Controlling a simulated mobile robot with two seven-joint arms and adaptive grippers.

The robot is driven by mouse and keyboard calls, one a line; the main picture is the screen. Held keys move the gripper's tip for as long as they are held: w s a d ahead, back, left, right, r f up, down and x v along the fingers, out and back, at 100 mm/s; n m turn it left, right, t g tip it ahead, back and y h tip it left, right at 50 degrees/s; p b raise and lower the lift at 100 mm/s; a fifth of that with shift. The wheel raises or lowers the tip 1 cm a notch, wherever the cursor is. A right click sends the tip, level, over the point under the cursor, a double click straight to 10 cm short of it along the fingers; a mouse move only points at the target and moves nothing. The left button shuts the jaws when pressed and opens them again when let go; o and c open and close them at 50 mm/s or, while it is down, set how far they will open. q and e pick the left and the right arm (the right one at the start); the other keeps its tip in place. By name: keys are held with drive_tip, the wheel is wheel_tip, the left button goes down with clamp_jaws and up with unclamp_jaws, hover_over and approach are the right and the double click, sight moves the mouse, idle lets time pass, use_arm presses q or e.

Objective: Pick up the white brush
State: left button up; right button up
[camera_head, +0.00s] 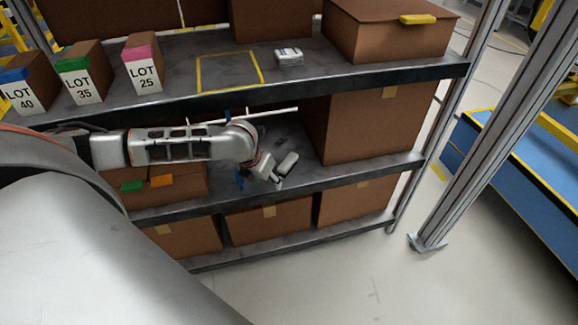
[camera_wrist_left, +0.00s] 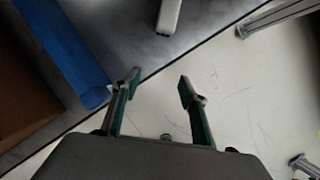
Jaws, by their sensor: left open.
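A white elongated object, which looks like the white brush (camera_head: 287,163), lies on the dark middle shelf just beyond my left gripper (camera_head: 277,184). One end of it shows at the top of the left wrist view (camera_wrist_left: 169,14), ahead of the fingers and apart from them. My left gripper also shows in the left wrist view (camera_wrist_left: 158,78), with its two fingers spread and nothing between them. The bare floor shows behind the fingertips there, past the shelf edge. My right gripper is not in view.
A brown box (camera_head: 370,125) stands right of the brush. A blue item (camera_wrist_left: 65,45) lies close left of my left fingers. The upper shelf above my arm holds LOT boxes (camera_head: 83,75) and a small white item (camera_head: 289,56). Open floor (camera_head: 330,270) lies in front.

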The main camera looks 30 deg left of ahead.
sight(288, 161)
use_arm(q)
drive_tip(key=w, duration=0.2)
drive_tip(key=w+b, duration=0.1)
drive_tip(key=w, duration=0.2)
drive_tip(key=w+a+b, duration=0.1)
drive_tip(key=w, duration=0.2)
drive_tip(key=shift+w+a+f, duration=0.1)
drive_tip(key=shift+w, duration=0.05)
drive_tip(key=w, duration=0.3)
drive_tip(key=shift+w+a+b, duration=0.15)
drive_tip(key=shift+b, duration=0.25)
drive_tip(key=shift+w, duration=0.2)
drive_tip(key=shift+w+f, duration=0.15)
drive_tip(key=shift+f, duration=0.1)
drive_tip(key=b+x, duration=0.1)
drive_tip(key=x, duration=0.3)
drive_tip(key=shift+b, duration=0.4)
drive_tip(key=shift+f, duration=0.15)
drive_tip(key=shift+r, duration=0.25)
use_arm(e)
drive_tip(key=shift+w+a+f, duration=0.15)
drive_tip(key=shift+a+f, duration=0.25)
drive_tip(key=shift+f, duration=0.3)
use_arm(q)
drive_tip(key=shift+f, duration=0.35)
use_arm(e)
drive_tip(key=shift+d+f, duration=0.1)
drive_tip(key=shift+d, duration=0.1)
